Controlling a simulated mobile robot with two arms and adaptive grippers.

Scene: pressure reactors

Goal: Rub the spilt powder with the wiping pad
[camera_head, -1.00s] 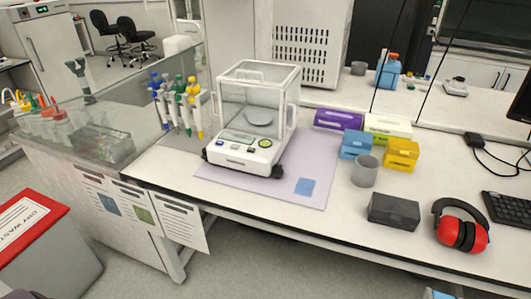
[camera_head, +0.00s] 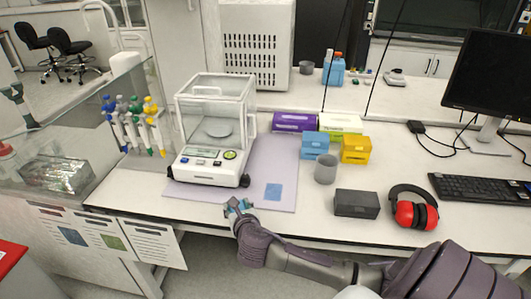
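A flat blue square (camera_head: 273,191), which looks like the wiping pad, lies on the lilac mat (camera_head: 281,163) in front of and to the right of the glass-sided balance (camera_head: 215,130). My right gripper (camera_head: 239,204) is at the mat's front edge, to the left of the blue square and apart from it. Light blue shows at its fingertips, but I cannot tell if this is part of the gripper or something held. No spilt powder can be made out. My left gripper is not in view.
Several pipettes (camera_head: 135,125) stand left of the balance. To the right are blue boxes (camera_head: 315,145), yellow boxes (camera_head: 355,149), a grey cup (camera_head: 325,169), a dark box (camera_head: 356,204) and red ear defenders (camera_head: 414,208). The bench front between mat and dark box is clear.

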